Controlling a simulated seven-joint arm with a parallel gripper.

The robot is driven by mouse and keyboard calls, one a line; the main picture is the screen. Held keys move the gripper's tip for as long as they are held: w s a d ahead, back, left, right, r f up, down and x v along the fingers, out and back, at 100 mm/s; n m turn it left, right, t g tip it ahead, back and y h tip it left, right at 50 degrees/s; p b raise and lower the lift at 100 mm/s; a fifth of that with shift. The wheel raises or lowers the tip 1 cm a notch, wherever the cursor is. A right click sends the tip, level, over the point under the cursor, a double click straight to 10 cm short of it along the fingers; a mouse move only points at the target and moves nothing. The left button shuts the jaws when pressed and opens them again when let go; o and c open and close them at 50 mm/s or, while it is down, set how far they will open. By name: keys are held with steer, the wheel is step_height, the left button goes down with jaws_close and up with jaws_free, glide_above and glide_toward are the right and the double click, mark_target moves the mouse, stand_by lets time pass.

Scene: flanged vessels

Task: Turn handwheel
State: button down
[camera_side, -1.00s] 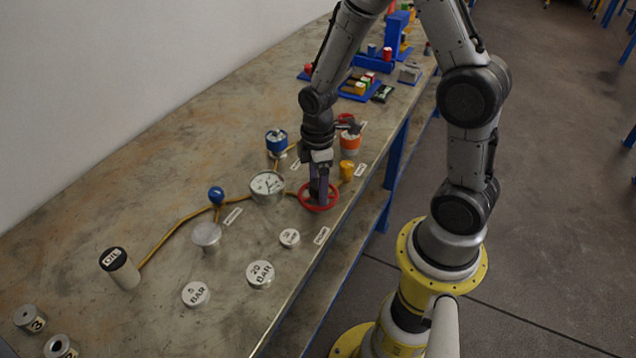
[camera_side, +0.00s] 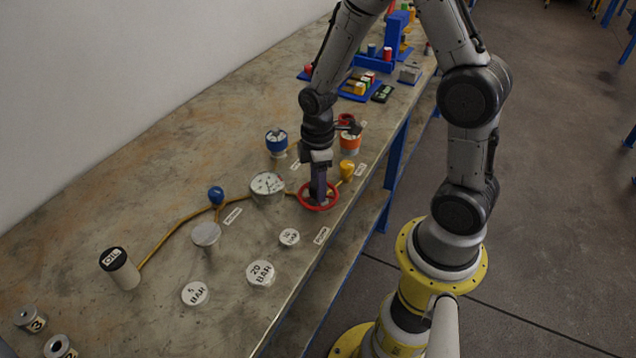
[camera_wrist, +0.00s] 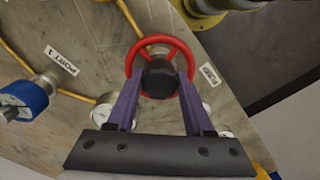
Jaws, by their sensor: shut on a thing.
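The red handwheel (camera_side: 333,203) lies flat near the bench's front edge in the side view. It also shows in the wrist view (camera_wrist: 185,52), with a dark round hub (camera_wrist: 160,76) at its centre. My gripper (camera_side: 318,203) points straight down over the wheel. In the wrist view its two purple fingers (camera_wrist: 160,88) are on either side of the hub and shut on it. The fingers hide part of the rim in both views.
A white dial gauge (camera_side: 266,184) stands just left of the wheel. A yellow-capped post (camera_side: 346,170) and an orange vessel (camera_side: 350,142) stand behind it. The bench (camera_side: 90,200) is bare at the far left.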

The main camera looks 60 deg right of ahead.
steer(key=m, duration=0.5)
steer(key=shift+m, duration=0.4)
steer(key=m, duration=1.7)
steer(key=shift+r+m, duration=0.1)
steer(key=shift+m, duration=0.3)
steer(key=shift+c, duration=1.4)
jaws_free()
